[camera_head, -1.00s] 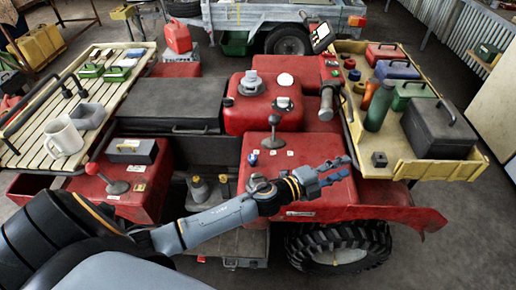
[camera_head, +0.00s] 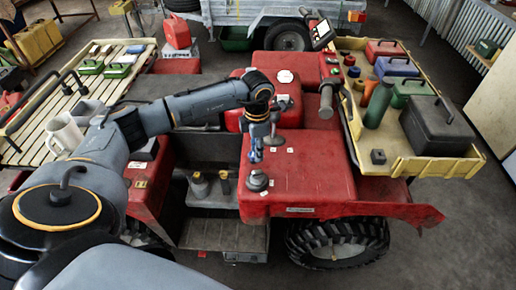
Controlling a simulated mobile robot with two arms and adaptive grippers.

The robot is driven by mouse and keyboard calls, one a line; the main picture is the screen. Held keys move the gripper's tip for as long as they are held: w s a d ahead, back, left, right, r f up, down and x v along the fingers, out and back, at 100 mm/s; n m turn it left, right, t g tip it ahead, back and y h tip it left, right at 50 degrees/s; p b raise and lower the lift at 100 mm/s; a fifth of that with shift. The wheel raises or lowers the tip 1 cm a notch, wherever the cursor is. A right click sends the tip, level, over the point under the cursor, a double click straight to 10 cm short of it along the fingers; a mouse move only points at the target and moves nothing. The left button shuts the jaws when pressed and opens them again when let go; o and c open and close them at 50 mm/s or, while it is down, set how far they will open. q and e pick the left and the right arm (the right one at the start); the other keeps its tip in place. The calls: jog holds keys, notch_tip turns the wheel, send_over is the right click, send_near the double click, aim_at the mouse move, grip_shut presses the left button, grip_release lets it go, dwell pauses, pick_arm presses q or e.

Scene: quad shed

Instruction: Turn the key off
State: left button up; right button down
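My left gripper (camera_head: 256,154) points straight down over the red body panel (camera_head: 305,180), in front of the tank cap. Its blue-grey fingers look close together, but they are small and seen nearly edge-on, so I cannot tell whether they are open or shut. The small blue key seen earlier on this panel lies behind or under the fingertips and is not clearly visible. I cannot tell whether the fingers touch it. My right gripper is not in view.
A dark round knob (camera_head: 257,181) stands on the panel just in front of the gripper. A lever base (camera_head: 274,138) is beside it on the right. The yellow rack (camera_head: 425,167) at right holds a green bottle (camera_head: 379,104) and a dark toolbox (camera_head: 438,126).

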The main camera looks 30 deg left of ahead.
aim_at(257, 171)
pick_arm(q)
notch_tip(257, 171, down, 9)
jog(key=b, duration=0.5)
jog(key=shift+b, duration=0.35)
jog(key=shift+f+b, duration=0.7)
jog(key=shift+f, duration=0.1)
grip_shut()
